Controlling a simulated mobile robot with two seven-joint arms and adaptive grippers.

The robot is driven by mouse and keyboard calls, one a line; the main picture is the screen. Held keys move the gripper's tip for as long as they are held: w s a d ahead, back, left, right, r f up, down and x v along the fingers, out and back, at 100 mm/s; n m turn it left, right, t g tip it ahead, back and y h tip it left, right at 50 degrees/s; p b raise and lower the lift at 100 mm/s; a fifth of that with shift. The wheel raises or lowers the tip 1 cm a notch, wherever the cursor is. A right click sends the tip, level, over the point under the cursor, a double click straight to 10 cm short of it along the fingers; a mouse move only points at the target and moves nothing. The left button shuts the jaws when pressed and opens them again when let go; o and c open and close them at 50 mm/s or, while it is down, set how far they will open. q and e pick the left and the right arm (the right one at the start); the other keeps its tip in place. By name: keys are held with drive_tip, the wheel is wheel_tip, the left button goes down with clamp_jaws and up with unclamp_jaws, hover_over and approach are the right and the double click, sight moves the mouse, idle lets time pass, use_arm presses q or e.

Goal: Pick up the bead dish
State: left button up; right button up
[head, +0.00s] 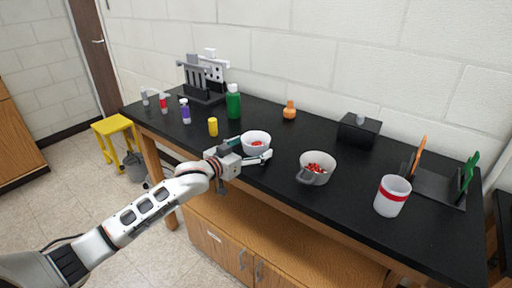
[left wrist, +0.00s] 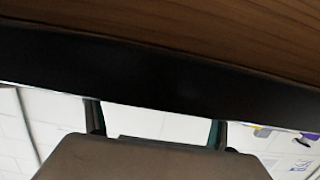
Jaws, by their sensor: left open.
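In the left wrist view, the two fingers (left wrist: 156,125) are apart, and no bowl shows. My right gripper is not in view.
The black bench top (head: 340,205) also holds a white cup with a red band (head: 392,195), a black rack (head: 440,185), a black box (head: 359,130), a green bottle (head: 233,102), a yellow bottle (head: 213,127) and an orange flask (head: 289,111). A yellow stool (head: 113,126) stands left.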

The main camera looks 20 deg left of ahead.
sight(256, 144)
use_arm(q)
drive_tip(key=shift+x, duration=1.1)
drive_tip(key=shift+w, duration=0.2)
drive_tip(key=c, duration=1.2)
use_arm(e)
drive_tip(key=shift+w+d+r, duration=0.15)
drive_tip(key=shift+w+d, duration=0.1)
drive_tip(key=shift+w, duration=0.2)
